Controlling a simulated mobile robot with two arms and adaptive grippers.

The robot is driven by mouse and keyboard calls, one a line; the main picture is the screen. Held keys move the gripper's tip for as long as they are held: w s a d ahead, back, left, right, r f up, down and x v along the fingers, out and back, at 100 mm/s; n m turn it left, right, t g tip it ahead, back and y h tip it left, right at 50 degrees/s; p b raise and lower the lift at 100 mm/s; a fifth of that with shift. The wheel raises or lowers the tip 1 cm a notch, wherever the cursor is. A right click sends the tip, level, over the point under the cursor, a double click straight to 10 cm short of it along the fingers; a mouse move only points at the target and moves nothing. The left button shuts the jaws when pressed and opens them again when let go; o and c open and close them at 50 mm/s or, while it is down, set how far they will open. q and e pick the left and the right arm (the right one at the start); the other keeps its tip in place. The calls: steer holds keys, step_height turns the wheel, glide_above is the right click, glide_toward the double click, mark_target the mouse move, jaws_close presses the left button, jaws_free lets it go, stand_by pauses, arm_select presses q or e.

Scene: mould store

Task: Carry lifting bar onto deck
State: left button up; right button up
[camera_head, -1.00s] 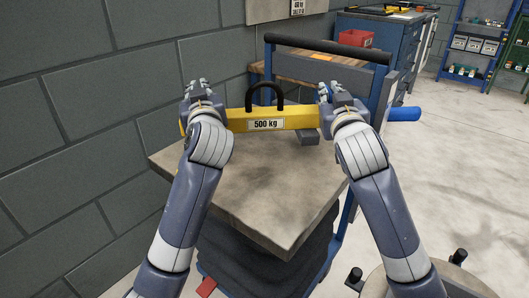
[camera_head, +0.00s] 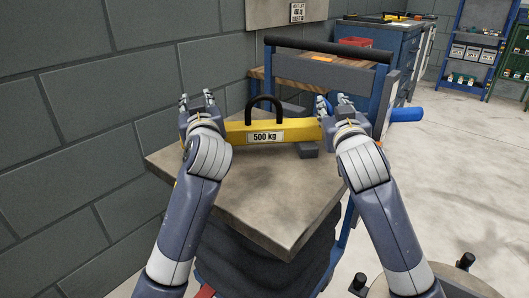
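The yellow lifting bar (camera_head: 289,131), marked 500 kg and with a black loop handle on top, lies level across the far part of the lift table's deck (camera_head: 262,197). A grey foot (camera_head: 307,150) under its right part appears to be at the deck surface; exact contact is unclear. My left gripper (camera_head: 197,101) is at the bar's left end, and my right gripper (camera_head: 333,103) is at its right end. The hands hide both bar ends and most of the fingers, so their grip is unclear.
A black push handle (camera_head: 328,48) on a blue frame stands behind the deck. A grey block wall (camera_head: 85,110) runs close along the left. A blue cabinet (camera_head: 378,50) and shelves stand farther back. Open floor (camera_head: 455,165) lies to the right.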

arm_select(q)
steer(key=shift+w+d+f, duration=0.1)
steer(key=shift+d, duration=0.05)
arm_select(e)
steer(key=shift+a+f, duration=0.1)
steer(key=shift+a, duration=0.15)
steer(key=shift+a, duration=0.15)
arm_select(q)
steer(key=shift+s+d, duration=0.15)
steer(key=shift+s, duration=0.25)
arm_select(e)
steer(key=shift+s, duration=0.45)
arm_select(q)
steer(key=v, duration=1.1)
arm_select(e)
steer(key=s, duration=1.1)
steer(key=shift+d, duration=0.35)
arm_select(q)
steer(key=shift+s, duration=0.15)
